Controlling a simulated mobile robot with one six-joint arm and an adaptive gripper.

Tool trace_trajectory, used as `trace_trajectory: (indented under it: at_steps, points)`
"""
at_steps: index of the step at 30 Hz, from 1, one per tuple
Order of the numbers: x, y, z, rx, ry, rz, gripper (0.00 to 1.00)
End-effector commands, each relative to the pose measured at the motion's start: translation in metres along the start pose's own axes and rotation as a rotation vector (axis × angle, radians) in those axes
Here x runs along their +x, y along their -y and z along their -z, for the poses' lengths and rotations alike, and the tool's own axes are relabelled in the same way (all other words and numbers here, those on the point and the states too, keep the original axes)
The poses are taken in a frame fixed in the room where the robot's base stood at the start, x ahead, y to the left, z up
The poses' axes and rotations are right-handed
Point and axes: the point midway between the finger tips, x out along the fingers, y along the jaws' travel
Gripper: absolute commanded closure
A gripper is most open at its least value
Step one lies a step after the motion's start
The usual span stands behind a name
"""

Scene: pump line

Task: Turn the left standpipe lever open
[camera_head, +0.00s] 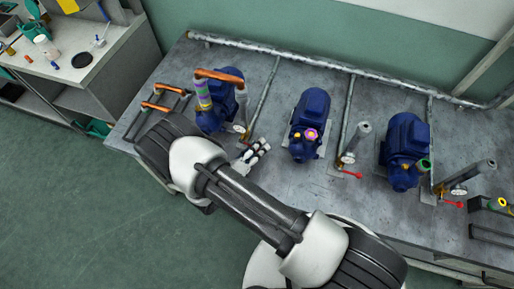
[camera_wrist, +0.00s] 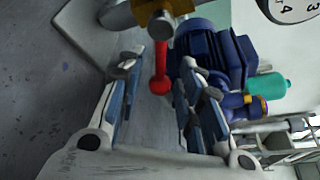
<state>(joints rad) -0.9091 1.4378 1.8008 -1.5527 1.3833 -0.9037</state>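The left standpipe's red lever (camera_wrist: 161,66) shows in the wrist view, hanging from a brass valve fitting (camera_wrist: 160,22) with its rounded end downward in the picture. My gripper (camera_wrist: 163,76) is open, with one finger on each side of the lever and visible gaps between. I see no contact. In the head view my gripper (camera_head: 256,151) is beside the left pump, just below the left standpipe's gauge (camera_head: 239,128). My gripper and arm hide most of that lever there.
Blue pumps (camera_head: 310,115) stand in a row on the grey bench (camera_head: 310,187). The middle red lever (camera_head: 352,174) and right red lever (camera_head: 453,204) stick out beside their standpipes. Orange pipes (camera_head: 219,76) rise at the left pump. A side counter (camera_head: 75,40) stands at the left.

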Motion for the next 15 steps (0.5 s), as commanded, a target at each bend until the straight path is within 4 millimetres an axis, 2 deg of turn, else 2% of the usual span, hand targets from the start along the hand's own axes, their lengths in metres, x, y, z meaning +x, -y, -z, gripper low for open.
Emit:
trace_trajectory:
  at_steps: [10, 15]
  points:
    - [-0.002, 0.000, 0.000, -0.002, 0.000, 0.000, 0.62]
    - [-0.021, -0.001, -0.001, -0.002, 0.004, -0.003, 0.62]
